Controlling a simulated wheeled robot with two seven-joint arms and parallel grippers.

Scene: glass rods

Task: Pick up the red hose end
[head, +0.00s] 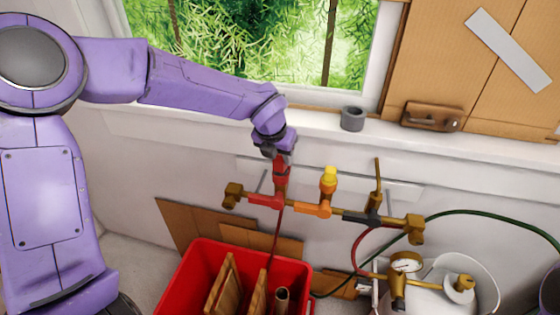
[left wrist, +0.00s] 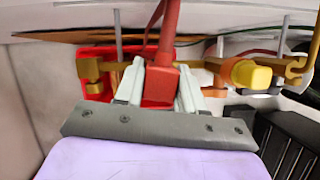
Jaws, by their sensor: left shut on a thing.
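The red hose end (head: 281,180) stands upright over the red-marked left part of the brass manifold (head: 233,195). My left gripper (head: 279,158) comes down from above and is shut on it. In the left wrist view the red hose end (left wrist: 161,84) sits between the two pale fingers of my left gripper (left wrist: 158,88). The thin red hose (head: 276,235) hangs down towards the red crate (head: 187,268). I cannot tell whether the hose end touches the manifold. My right gripper is not in view.
A yellow cap (head: 328,178) stands on the orange part of the manifold, with a brass stem (head: 377,185) to its right. A gauge (head: 405,263) and white tank (head: 440,298) are lower right. A grey ring (head: 352,118) sits on the sill.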

